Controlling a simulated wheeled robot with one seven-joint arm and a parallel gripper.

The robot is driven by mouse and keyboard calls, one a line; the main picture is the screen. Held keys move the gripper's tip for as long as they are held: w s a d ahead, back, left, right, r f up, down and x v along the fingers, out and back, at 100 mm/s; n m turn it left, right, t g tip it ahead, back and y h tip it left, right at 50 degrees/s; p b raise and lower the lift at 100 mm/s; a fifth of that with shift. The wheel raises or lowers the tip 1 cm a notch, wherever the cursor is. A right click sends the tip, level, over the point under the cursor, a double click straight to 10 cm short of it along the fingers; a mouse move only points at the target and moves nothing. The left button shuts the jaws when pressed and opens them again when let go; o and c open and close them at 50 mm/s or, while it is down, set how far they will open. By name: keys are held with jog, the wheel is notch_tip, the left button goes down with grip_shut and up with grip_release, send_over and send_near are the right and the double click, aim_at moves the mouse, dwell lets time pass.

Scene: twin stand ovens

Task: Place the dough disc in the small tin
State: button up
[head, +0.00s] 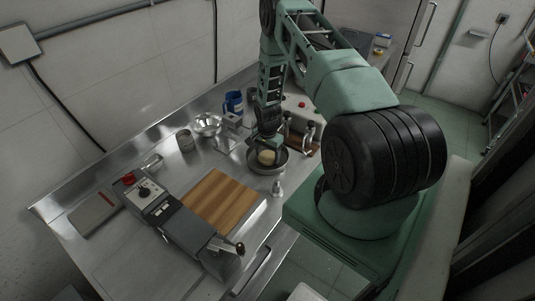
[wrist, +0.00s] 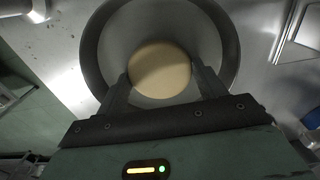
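The dough disc (wrist: 160,70) is pale yellow and round. It lies between the two fingertips of my gripper (wrist: 160,78), which appear to press on its left and right sides. A round grey metal tin (wrist: 232,50) surrounds the disc in the wrist view, with the disc nearer the side by my gripper. In the head view, my gripper (head: 267,147) points down over the tin (head: 268,172), with the dough disc (head: 266,157) just below it, within the tin's outline. I cannot tell whether the disc touches the tin floor.
A wooden board (head: 222,200) and a grey machine with a lever (head: 190,228) are on the steel counter to the left. A metal bowl (head: 207,124), a blue jug (head: 233,103) and a canister (head: 185,140) stand behind. A small metal item (head: 277,187) is close in front of the tin.

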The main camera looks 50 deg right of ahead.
aim_at(268, 156)
jog(key=o, duration=0.4)
jog(key=shift+r, duration=0.15)
notch_tip(268, 156, up, 12)
jog(key=b, duration=0.4)
jog(key=a+r+n+y, duration=0.1)
jog(key=a+r+n, duration=0.5)
jog(key=a, duration=0.8)
jog(key=a+r+n, duration=0.4)
jog(key=a+r, duration=0.4)
jog(key=a, duration=0.5)
jog(key=s+a+r+n, duration=0.5)
jog(key=s+a+n, duration=0.25)
jog(key=a, duration=0.45)
jog(key=s+a+r+n, duration=0.1)
jog(key=s+n, duration=0.1)
jog(key=s, duration=0.3)
jog(key=s+a+r+n, duration=0.1)
jog(key=s+a+n, duration=0.1)
jog(key=s, duration=0.3)
jog(key=s+a+r+n, duration=0.1)
jog(key=s+a+n, duration=0.1)
jog(key=s, duration=0.3)
jog(key=shift+s+a+r+n, duration=0.1)
jog(key=shift+s+r+n, duration=0.25)
jog(key=shift+n, duration=0.3)
